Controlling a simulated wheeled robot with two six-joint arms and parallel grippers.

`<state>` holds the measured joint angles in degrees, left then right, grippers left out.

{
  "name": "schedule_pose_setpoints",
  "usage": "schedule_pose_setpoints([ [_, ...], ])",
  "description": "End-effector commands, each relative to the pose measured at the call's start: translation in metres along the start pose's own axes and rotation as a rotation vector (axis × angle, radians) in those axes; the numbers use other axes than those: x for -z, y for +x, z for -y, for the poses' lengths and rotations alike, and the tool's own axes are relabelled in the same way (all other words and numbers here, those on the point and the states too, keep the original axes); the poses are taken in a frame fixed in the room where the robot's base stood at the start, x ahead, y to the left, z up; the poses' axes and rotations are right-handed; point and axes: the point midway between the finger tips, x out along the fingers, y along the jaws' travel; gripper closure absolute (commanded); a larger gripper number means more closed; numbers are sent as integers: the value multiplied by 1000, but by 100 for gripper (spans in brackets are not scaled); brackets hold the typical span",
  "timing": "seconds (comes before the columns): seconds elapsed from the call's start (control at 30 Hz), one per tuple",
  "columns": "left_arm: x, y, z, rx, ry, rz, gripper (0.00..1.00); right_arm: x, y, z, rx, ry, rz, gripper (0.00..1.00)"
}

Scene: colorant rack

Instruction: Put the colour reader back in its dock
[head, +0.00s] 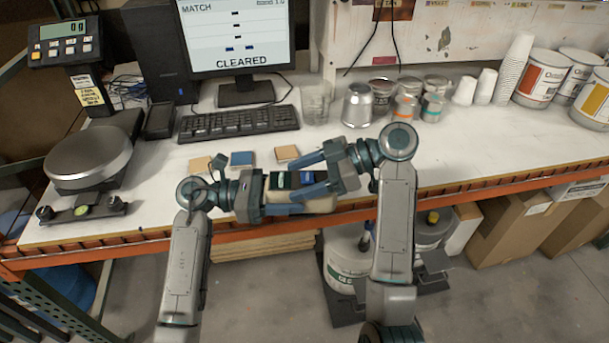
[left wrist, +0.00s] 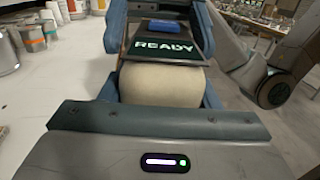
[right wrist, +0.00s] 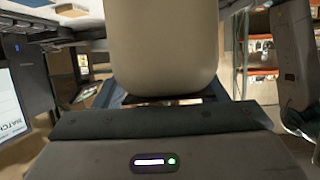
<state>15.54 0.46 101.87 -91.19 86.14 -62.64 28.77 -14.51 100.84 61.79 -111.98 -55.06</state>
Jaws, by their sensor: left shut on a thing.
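The colour reader, with a cream body (left wrist: 162,84) and a dark screen reading READY (left wrist: 165,46), is held level over the bench's front edge. My left gripper (head: 279,194) is shut on it, with blue fingers along both sides. My right gripper (head: 312,175) is at the reader's other end, its fingers spread apart around it. In the right wrist view the cream body (right wrist: 162,45) fills the middle, with a small gap showing at its right side. A black tray-like block (head: 160,120) stands left of the keyboard; I cannot tell whether it is the dock.
A keyboard (head: 238,123) and a monitor (head: 238,40) showing CLEARED stand behind. A scale with a round plate (head: 90,158) is at left. Small colour cards (head: 242,159) lie behind the grippers. Cans and cups (head: 358,104) stand at the back. The bench right of my arms is clear.

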Motion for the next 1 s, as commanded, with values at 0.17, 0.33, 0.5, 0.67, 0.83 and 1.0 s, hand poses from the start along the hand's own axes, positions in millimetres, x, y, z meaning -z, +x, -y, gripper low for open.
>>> schedule_pose_setpoints([
  [0.17, -1, 0, 1, 3, 3, 2, 94, 0, 0, -1, -2, 0, 0, 71],
  [0.33, -2, 0, 1, 5, 4, 3, 26, 2, -1, -1, -4, -2, -1, 95],
  [0.5, -1, 0, 1, 3, 2, 2, 18, 2, -1, -1, -3, -2, -2, 94],
  [0.67, -1, 0, 0, 2, 1, 1, 18, 2, 0, 0, -2, -2, -2, 94],
  [0.83, 0, -11, 0, 0, 1, -3, 18, 2, 0, 0, -2, -2, -2, 94],
  [1.0, 1, -37, 0, 0, 1, -6, 18, 1, 0, 0, -1, -2, -2, 94],
])
